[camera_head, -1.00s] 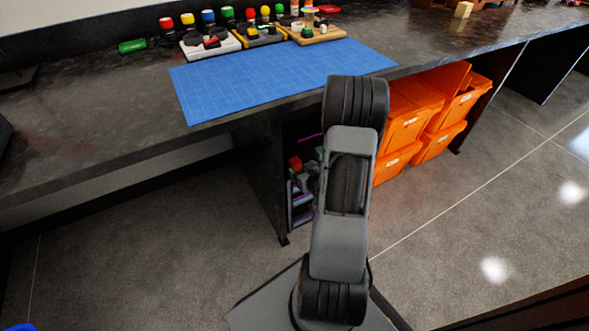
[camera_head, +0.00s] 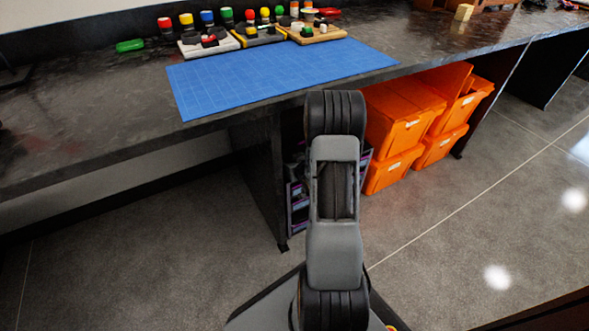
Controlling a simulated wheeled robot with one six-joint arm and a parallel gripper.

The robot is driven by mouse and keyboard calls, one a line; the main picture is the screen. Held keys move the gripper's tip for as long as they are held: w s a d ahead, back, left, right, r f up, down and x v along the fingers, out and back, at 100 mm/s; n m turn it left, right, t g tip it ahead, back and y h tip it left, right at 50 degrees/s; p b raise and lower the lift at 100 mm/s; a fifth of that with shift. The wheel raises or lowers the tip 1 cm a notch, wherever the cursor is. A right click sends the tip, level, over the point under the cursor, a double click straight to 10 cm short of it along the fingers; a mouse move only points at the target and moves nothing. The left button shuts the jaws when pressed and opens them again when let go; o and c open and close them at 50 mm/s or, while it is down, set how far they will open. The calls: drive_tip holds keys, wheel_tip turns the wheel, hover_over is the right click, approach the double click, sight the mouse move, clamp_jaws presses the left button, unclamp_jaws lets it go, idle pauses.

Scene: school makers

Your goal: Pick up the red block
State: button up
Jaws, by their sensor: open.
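I cannot pick out a clear red block. A small red item (camera_head: 209,40) sits among dark pieces on a white board (camera_head: 196,51) at the back of the bench; its shape is too small to tell. A red-capped jar (camera_head: 165,25) stands behind that board, and a flat red item (camera_head: 328,13) lies farther right. The blue cutting mat (camera_head: 280,80) in front is bare. My arm rises in the middle of the picture, below the mat. My gripper is not in view, hidden beyond or below the arm links.
The dark bench (camera_head: 95,120) runs along the back. Several jars, a yellow-edged tray (camera_head: 262,40) and a wooden board (camera_head: 318,36) line its rear. A green item (camera_head: 130,45) lies at left. Orange bins (camera_head: 395,125) stand under the bench. Floor is clear at right.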

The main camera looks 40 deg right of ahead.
drive_tip(key=c, duration=1)
drive_tip(key=shift+r, duration=0.1)
